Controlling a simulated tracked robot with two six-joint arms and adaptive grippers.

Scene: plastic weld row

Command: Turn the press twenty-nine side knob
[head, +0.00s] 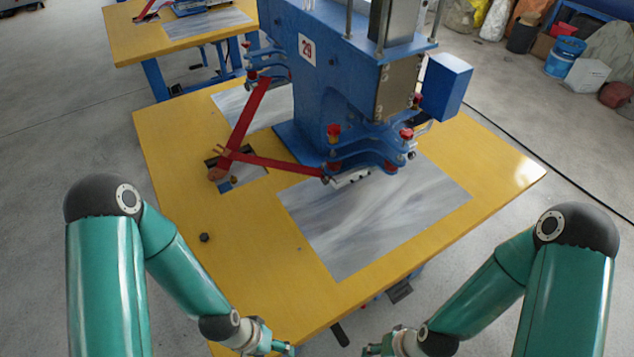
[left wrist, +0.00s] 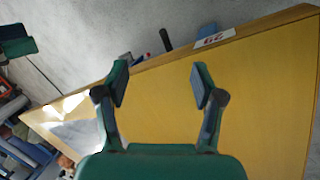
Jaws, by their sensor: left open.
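I cannot tell which knob is the side knob. My left gripper (head: 283,349) is low at the table's near edge, well apart from the press. The left wrist view shows its fingers (left wrist: 160,84) spread and empty over the yellow top. My right gripper (head: 374,349) is at the bottom edge, too small to read.
Red bars (head: 270,163) reach out left from the press. Another yellow table (head: 125,40) stands behind. Buckets and bags lie at the back right.

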